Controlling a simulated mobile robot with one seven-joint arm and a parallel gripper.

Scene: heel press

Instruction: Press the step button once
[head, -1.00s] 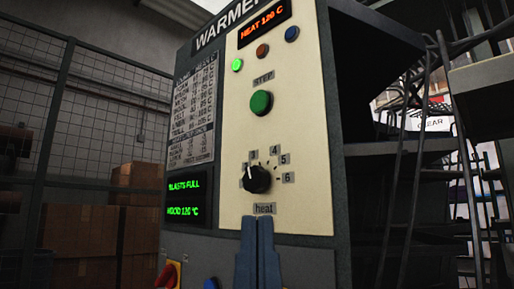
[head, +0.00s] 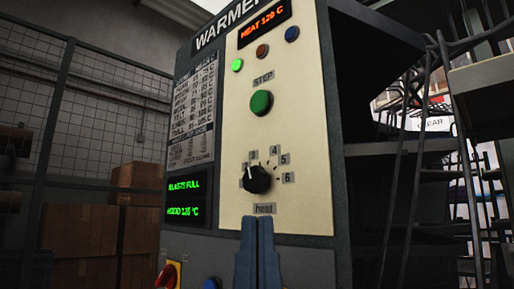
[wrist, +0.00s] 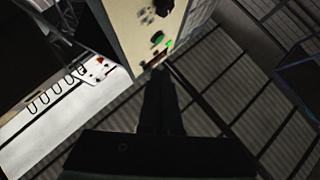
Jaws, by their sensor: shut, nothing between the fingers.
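The green step button (head: 261,103) sits on the cream front panel (head: 308,150) of the warmer, under the label STEP (head: 263,79). In the wrist view my gripper (wrist: 160,72) points toward the panel. I see no contact with the button.
The top display (head: 264,24) reads HEAT 120 C. A green lamp (head: 238,65) is lit beside a brown and a blue one. A red-and-yellow switch (head: 168,275) sits low at the left. Dark racks (head: 430,170) stand right, cardboard boxes (head: 135,205) left.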

